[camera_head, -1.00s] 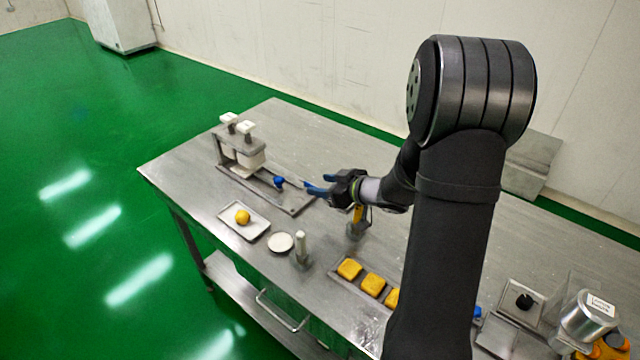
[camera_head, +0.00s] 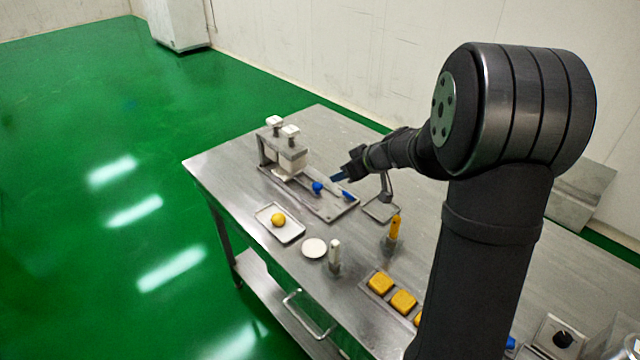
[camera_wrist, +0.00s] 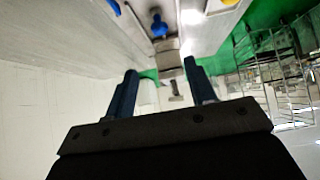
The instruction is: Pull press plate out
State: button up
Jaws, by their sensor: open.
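The press (camera_head: 285,150) stands on the far left part of the steel table, with white blocks and two white-topped posts. A flat metal plate (camera_head: 325,205) extends from under it to the right. A blue knob (camera_head: 317,187) stands on the plate; it also shows in the wrist view (camera_wrist: 158,25), beyond my fingers. My gripper (camera_head: 345,186) has blue fingers and is just right of the knob, apart from it. In the wrist view my gripper (camera_wrist: 163,85) is open, with nothing between its fingers. Whether the knob belongs to a sliding press plate I cannot tell.
A tray (camera_head: 264,219) with a yellow ball (camera_head: 278,220), a white dish (camera_head: 314,248) and a white-handled tool (camera_head: 335,255) lie in front. A yellow-handled tool (camera_head: 393,228) and several yellow blocks (camera_head: 380,284) are nearer. The table is clear behind the press.

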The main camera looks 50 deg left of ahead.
aim_at(317, 184)
jog(key=x, duration=1.4)
jog(key=shift+a+f, duration=0.2)
